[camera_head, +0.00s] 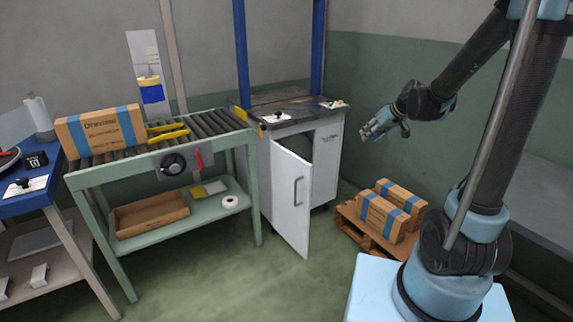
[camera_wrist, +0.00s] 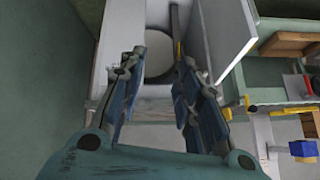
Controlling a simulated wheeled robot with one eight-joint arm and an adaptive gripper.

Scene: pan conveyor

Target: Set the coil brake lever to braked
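I cannot tell for sure which control is the coil brake lever. A red lever (camera_head: 198,158) stands upright beside a black dial (camera_head: 173,164) on the conveyor's front panel; red also shows at the right of the wrist view. A small black lever (camera_head: 278,116) sits on a white plate on the cabinet top. Another small black lever (camera_head: 24,184) is on a plate on the blue table. My gripper (camera_head: 376,128) is raised right of the cabinet, apart from all of these. In the wrist view its fingers (camera_wrist: 157,62) are spread with nothing between them.
The white cabinet (camera_head: 323,165) has its door (camera_head: 291,198) standing open toward the room. A blue-taped box (camera_head: 100,132) is on the roller conveyor (camera_head: 205,125). More boxes (camera_head: 380,216) rest on a wooden pallet (camera_head: 358,230) on the right. The green floor in front is clear.

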